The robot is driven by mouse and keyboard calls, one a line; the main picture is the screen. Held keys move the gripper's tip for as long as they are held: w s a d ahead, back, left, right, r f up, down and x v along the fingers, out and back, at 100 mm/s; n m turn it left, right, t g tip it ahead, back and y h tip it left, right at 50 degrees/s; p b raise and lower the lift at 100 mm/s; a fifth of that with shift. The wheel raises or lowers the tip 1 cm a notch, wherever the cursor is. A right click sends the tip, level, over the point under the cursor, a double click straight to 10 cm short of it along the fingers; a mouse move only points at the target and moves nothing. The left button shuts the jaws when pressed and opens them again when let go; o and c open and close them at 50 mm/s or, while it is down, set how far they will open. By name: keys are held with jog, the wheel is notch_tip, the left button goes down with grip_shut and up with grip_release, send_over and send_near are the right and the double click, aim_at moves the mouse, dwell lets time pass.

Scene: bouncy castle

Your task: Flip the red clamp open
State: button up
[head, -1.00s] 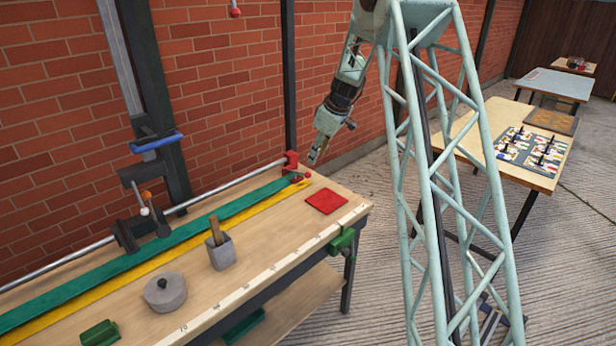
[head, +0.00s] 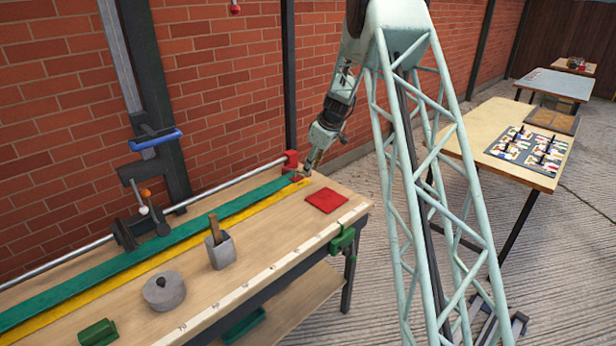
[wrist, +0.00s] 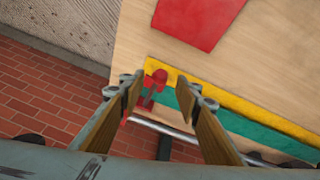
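The small red clamp (head: 296,178) sits at the far right end of the green strip (head: 240,203) on the workbench; my gripper partly hides it in the head view. In the wrist view the clamp (wrist: 157,77) shows a round red knob and a darker arm, framed in the gap between my fingers. My gripper (head: 307,169) is just above and beside the clamp. In the wrist view my gripper (wrist: 164,86) is open, with nothing between its pads. I cannot tell whether a finger touches the clamp.
A red square pad (head: 326,200) lies on the bench near the clamp. A yellow strip (head: 150,274) runs beside the green one. A metal rail (head: 235,185) with a red end bracket (head: 291,159) runs behind. A grey box (head: 220,252) and round grey pot (head: 164,291) stand nearer.

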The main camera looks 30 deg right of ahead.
jog(key=shift+b+x, duration=0.35)
jog(key=shift+x, duration=2.6)
jog(key=shift+c, duration=0.2)
grip_shut()
